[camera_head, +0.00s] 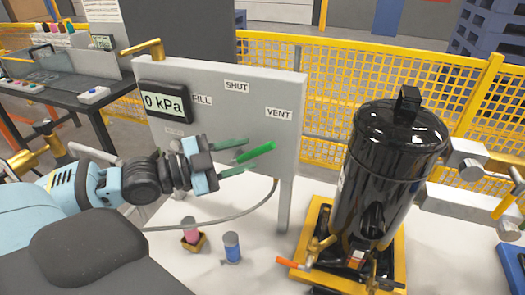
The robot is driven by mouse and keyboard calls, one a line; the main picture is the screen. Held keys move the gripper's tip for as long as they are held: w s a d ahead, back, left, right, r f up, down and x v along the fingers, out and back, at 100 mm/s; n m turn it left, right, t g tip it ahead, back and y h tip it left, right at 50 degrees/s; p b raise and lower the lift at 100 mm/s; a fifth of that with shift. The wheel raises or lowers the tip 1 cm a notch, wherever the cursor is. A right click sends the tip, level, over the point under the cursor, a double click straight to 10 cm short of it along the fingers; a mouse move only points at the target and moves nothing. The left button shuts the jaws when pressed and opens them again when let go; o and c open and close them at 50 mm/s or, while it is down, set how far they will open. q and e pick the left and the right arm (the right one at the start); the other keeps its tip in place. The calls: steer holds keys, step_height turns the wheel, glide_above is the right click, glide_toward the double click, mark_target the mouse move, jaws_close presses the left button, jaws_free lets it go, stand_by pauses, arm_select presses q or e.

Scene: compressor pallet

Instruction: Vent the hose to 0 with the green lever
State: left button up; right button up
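The bright green lever (256,151) sticks out from the grey panel (222,92), below the VENT label (279,113). FILL (202,99) and SHUT (236,86) labels are to its left and above. The display (167,103) on the panel reads 0 kPa. My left gripper (243,156) is in front of the panel, its two dull green fingers spread apart. The lever shows between the fingers in the picture; I cannot tell whether they touch it. A thin grey hose (240,213) curves below the panel. My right gripper is not in view.
A black tank (388,160) stands on a yellow base (398,262) at right. A pink-topped item (190,230) and a blue cylinder (232,247) stand on the pale surface below. Yellow mesh fencing (330,80) runs behind. A dark workbench (62,85) is at left.

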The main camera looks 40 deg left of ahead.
mark_target(257, 151)
arm_select(q)
steer(key=shift+x, duration=2.45)
jaws_close()
steer(key=shift+r, duration=0.1)
